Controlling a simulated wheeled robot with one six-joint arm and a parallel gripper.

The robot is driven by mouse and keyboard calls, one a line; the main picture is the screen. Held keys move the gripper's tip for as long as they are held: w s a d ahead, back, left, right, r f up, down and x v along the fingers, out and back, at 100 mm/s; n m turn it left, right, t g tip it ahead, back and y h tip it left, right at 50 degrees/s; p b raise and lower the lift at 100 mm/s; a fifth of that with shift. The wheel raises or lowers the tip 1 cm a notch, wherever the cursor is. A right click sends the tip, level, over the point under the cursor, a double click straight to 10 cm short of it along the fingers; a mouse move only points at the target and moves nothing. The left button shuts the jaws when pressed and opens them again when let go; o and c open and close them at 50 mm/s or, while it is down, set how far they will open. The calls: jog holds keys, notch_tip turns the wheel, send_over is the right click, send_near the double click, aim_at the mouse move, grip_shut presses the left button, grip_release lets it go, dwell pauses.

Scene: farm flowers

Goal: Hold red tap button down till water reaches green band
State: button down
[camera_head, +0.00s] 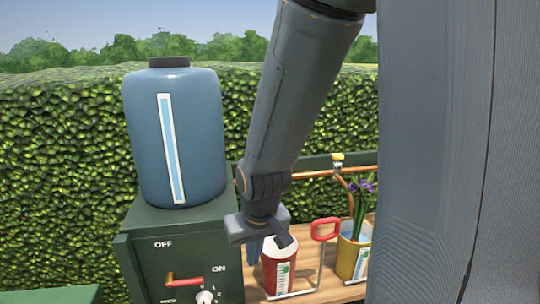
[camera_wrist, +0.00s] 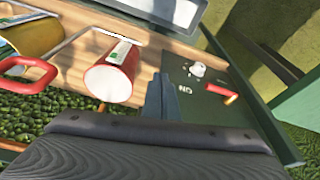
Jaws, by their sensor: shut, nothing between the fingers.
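The red pot (camera_head: 270,275) stands on the wooden shelf, with a white gauge strip (camera_head: 283,277) that carries a green band. In the wrist view the red pot (camera_wrist: 108,82) lies left of my fingers. My gripper (camera_head: 256,252) is shut and empty, pointing down between the green box and the red pot. Its blue-grey fingers also show in the wrist view (camera_wrist: 160,98). I cannot make out a red tap button; my gripper and arm hide part of the area above the pot. The water level in the pot is not readable.
A green box (camera_head: 150,255) at left has an ON/OFF red lever (camera_head: 186,282) and white knob (camera_head: 205,297). A blue tank (camera_head: 195,135) stands on it. Right of the red pot are a red loop handle (camera_head: 325,228) and a yellow pot (camera_head: 352,258) with purple flowers. A copper pipe runs behind.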

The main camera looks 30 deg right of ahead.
jog(key=w+d+r+m+t+h+p, duration=0.1)
jog(key=w+d+r+t+h+p, duration=0.1)
jog(key=w+d+r+t, duration=0.3)
jog(key=w+d+r+m+t+h+p, duration=0.1)
jog(key=w+d+r+t+p, duration=0.3)
jog(key=w+d+r, duration=0.5)
notch_tip(320, 180, up, 5)
jog(key=shift+w+m+t+h, duration=0.25)
jog(key=shift+t+h, duration=0.25)
jog(key=shift+t, duration=0.7)
jog(key=shift+d, duration=0.15)
jog(key=shift+w+d+f+p, duration=0.4)
jog(key=shift+w+f+p, duration=0.2)
jog(key=shift+w+f, duration=0.7)
jog(key=shift+w+d+f+p, duration=0.45)
jog(key=shift+w+f+p, duration=0.3)
jog(key=shift+w, duration=1)
jog(key=shift+w+d+f+p, duration=0.45)
jog(key=shift+w+f, duration=0.7)
jog(key=shift+w, duration=0.4)
